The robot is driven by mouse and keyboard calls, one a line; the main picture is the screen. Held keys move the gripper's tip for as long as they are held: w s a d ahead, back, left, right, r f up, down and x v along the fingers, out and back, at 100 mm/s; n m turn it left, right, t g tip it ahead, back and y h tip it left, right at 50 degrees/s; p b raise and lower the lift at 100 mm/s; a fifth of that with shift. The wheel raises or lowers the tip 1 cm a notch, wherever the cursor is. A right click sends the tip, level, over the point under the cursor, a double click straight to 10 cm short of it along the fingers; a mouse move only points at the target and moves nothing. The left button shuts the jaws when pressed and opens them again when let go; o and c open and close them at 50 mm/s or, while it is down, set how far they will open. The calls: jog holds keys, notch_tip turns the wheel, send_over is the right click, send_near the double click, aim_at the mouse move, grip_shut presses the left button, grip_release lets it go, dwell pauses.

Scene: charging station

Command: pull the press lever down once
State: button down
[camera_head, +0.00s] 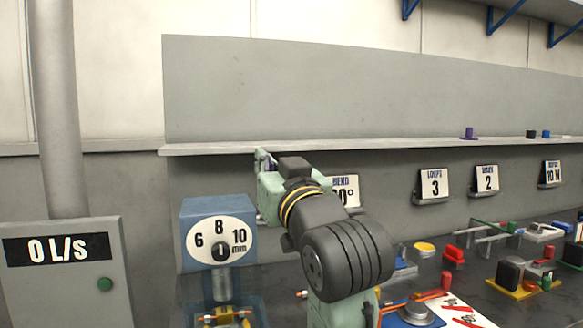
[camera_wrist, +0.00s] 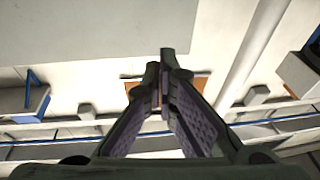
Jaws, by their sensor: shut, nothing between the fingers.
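The press, a blue box with a white millimetre dial (camera_head: 219,241), stands left of centre in the head view, with a grey ram (camera_head: 221,286) below it. I cannot make out its lever; my arm covers the area just right of the press. My gripper (camera_head: 263,158) is raised above and slightly right of the press, near the shelf edge. In the wrist view my gripper (camera_wrist: 165,68) has its fingers together and empty, with no lever visible between or beside them.
A grey cabinet (camera_head: 65,280) with an "0 L/s" display and green button stands left. A grey shelf (camera_head: 370,137) runs behind my gripper. Coloured parts, including a red block (camera_head: 452,253), and fixtures crowd the dark bench at right.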

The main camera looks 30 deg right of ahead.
jog(key=s+d+m+g+h, duration=0.1)
jog(key=s+d+h, duration=0.1)
jog(key=s+d, duration=0.2)
jog(key=shift+s+d+m+g, duration=0.3)
jog(key=shift+d, duration=0.65)
jog(key=shift+f, duration=0.1)
jog(key=p+x, duration=0.4)
jog(key=x, duration=0.6)
jog(key=shift+w+d+p, duration=0.1)
jog(key=shift+w+p, duration=0.05)
jog(key=shift+p, duration=0.2)
jog(key=f, duration=0.2)
jog(key=s+f, duration=0.1)
jog(key=f, duration=0.1)
jog(key=shift+p, duration=0.3)
jog(key=shift+s, duration=0.1)
